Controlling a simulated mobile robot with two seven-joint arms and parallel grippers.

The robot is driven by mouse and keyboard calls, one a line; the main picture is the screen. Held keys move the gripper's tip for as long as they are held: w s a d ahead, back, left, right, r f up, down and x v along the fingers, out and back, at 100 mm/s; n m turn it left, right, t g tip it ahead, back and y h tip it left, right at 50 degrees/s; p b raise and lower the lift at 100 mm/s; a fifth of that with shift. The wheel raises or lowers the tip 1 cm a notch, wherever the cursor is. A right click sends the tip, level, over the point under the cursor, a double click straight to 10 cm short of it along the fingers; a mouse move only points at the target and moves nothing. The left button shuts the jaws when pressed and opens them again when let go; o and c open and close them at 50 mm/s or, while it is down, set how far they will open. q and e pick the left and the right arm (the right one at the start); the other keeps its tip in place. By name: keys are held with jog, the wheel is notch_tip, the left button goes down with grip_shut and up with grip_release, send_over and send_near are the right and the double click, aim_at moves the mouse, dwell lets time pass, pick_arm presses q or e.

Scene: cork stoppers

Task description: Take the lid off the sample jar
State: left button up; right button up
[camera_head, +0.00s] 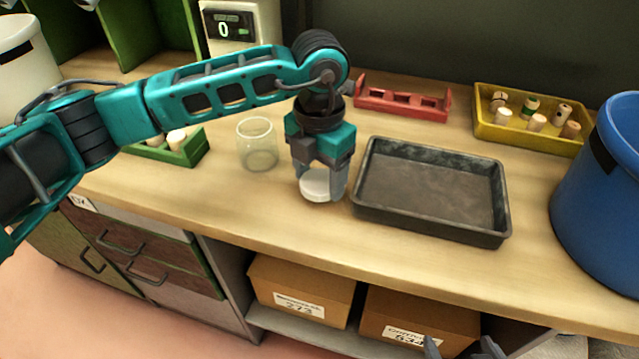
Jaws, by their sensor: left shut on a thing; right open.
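The sample jar (257,150) is clear glass and stands upright on the wooden counter, its top uncovered. My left gripper (322,183) points down to the right of the jar, apart from it. It is shut on a round white lid (315,188), held low at the counter by the left edge of the dark tray. I cannot tell whether the lid touches the counter. My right gripper (462,347) shows only its fingertips at the bottom edge, apart and empty, in front of the lower shelf.
A dark metal tray (430,228) lies right of the lid. Behind are a red rack (403,106) and a yellow bin (535,135) with several corks. A green box (186,153) is left of the jar, and a blue bucket (606,210) far right. The counter's front strip is clear.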

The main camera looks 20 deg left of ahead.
pick_arm(q)
notch_tip(320, 180, down, 3)
jog(key=shift+r, duration=0.2)
jog(key=shift+f, duration=0.2)
jog(key=o, duration=0.9)
jog(key=shift+r, duration=0.1)
